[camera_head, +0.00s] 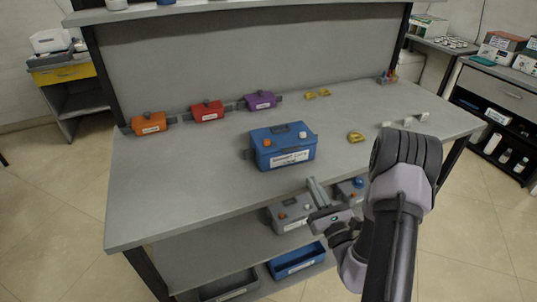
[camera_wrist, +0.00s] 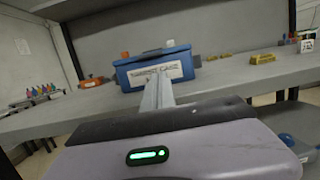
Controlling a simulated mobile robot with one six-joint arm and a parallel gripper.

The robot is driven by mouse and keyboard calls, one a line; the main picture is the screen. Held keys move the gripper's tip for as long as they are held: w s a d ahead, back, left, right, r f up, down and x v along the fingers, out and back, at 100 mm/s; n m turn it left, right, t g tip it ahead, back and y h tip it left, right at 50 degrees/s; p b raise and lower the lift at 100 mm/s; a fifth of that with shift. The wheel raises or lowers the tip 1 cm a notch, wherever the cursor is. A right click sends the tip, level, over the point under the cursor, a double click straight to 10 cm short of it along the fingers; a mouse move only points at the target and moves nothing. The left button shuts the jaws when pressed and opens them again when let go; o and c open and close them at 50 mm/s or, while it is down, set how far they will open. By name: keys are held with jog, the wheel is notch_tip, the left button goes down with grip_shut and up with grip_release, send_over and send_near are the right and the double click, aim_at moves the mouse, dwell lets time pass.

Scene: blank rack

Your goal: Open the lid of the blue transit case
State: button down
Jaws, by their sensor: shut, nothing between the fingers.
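The blue transit case (camera_head: 270,153) stands upright on the grey workbench with its lid down, a dark handle on top and a white label on its front. Orange and white round parts show on its front upper edge. It also shows in the wrist view (camera_wrist: 140,74), straight ahead past the fingers. My gripper (camera_head: 312,183) is shut and empty, just in front of and to the lower right of the case, near the bench's front edge. In the wrist view my fingers (camera_wrist: 158,90) point at the case front and overlap its lower part. I cannot tell whether they touch it.
Small orange (camera_head: 149,123), red (camera_head: 207,111) and purple (camera_head: 260,100) cases line the back of the bench. Yellow pieces (camera_head: 356,137) lie right of the blue case. Grey boxes (camera_head: 290,214) and a blue bin (camera_head: 297,262) sit on the lower shelf. The bench's left front is clear.

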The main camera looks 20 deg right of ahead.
aim_at(299, 150)
jog(key=x, duration=0.3)
jog(key=p+x, duration=0.1)
jog(key=x, duration=0.2)
jog(key=d+x, duration=0.1)
jog(key=x, duration=0.2)
jog(key=shift+w+r, duration=0.1)
jog(key=shift+w, duration=0.25)
